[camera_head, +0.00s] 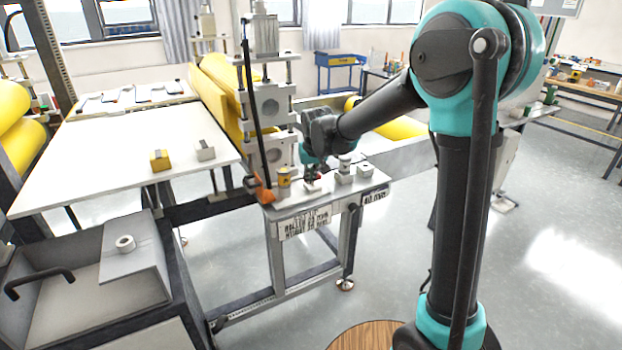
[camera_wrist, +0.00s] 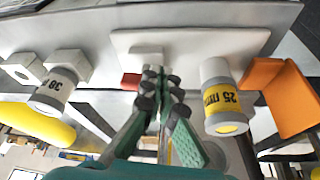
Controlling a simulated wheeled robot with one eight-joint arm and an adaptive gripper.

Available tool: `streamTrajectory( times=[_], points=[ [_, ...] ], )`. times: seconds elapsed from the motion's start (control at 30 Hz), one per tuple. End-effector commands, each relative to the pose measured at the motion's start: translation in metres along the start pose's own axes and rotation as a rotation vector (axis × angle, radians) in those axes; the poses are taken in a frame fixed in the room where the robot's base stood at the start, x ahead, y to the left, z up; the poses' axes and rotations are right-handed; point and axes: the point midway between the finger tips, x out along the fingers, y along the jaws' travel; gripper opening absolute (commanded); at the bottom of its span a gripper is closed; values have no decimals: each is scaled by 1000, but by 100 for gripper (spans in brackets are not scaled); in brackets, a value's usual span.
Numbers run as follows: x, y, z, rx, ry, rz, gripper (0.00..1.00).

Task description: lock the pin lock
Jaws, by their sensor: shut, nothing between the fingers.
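My gripper (camera_head: 312,174) is over the small bench at the roller stand, its fingers pointing down at the bench plate. In the wrist view, the fingers of my gripper (camera_wrist: 158,80) are together and hold nothing. The fingertips are in front of a small white block (camera_wrist: 146,54) on a pale plate (camera_wrist: 200,42). A small red piece (camera_wrist: 131,81) shows just left of the fingertips; contact is unclear. This block and red piece may be the pin lock, but I cannot tell its pin or state, as the fingers cover part of it.
A yellow cylinder marked 25 (camera_wrist: 222,102) stands close right of my fingers in the wrist view, beside an orange bracket (camera_wrist: 285,95). A cylinder marked 30 (camera_wrist: 53,92) and white blocks (camera_wrist: 20,68) are to the left. The white table (camera_head: 110,145) is mostly clear.

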Motion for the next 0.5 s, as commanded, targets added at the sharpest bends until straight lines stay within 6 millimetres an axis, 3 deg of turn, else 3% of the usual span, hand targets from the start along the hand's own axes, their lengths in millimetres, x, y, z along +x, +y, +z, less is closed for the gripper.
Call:
streamTrajectory(
  times=[0.3, 0.5],
  points=[
    [1, -5, -3, 12, 0, 4, 0],
    [2, -9, -5, 183, 1, 73, 0]
  ],
)
